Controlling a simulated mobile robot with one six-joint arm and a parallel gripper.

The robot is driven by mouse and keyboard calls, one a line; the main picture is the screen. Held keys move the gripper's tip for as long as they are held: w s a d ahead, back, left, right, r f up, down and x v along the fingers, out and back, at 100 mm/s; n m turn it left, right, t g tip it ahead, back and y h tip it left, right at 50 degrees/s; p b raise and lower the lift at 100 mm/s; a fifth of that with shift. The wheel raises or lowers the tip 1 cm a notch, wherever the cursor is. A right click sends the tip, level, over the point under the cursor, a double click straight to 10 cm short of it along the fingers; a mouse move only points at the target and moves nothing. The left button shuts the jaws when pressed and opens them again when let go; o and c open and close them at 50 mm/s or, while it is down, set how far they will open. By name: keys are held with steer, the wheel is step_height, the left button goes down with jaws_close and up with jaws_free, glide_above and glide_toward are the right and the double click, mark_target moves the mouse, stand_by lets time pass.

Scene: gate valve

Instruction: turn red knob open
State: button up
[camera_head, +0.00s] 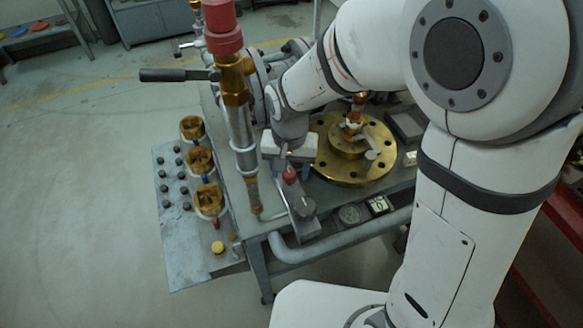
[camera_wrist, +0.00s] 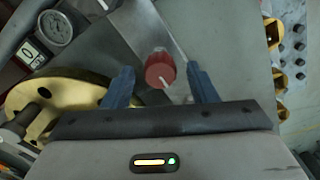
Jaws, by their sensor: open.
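The red knob (camera_wrist: 160,70) shows in the wrist view between my two blue fingertips, with a pale pointer mark on it. It sits on a grey metal plate or box. In the head view the red knob (camera_head: 290,175) is small, just below my gripper (camera_head: 288,160). In the wrist view my gripper (camera_wrist: 162,88) is open, with a finger on each side of the knob and a visible gap on both sides. I cannot tell how far the fingertips are above the knob's base.
A brass flange (camera_head: 372,165) lies right of the gripper. A tall pipe with a red cap (camera_head: 222,28) and a black lever (camera_head: 175,75) stand left. A panel (camera_head: 175,235) with several brass handwheels is at left. A gauge (camera_wrist: 55,28) and counter (camera_wrist: 30,52) are close by.

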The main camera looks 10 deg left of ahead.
steer(key=shift+c, duration=0.4)
steer(key=c, duration=0.9)
steer(key=shift+n, duration=0.3)
steer(key=n, duration=0.3)
steer(key=shift+n, duration=0.3)
steer(key=n, duration=0.4)
steer(key=shift+n, duration=0.3)
steer(key=n, duration=0.9)
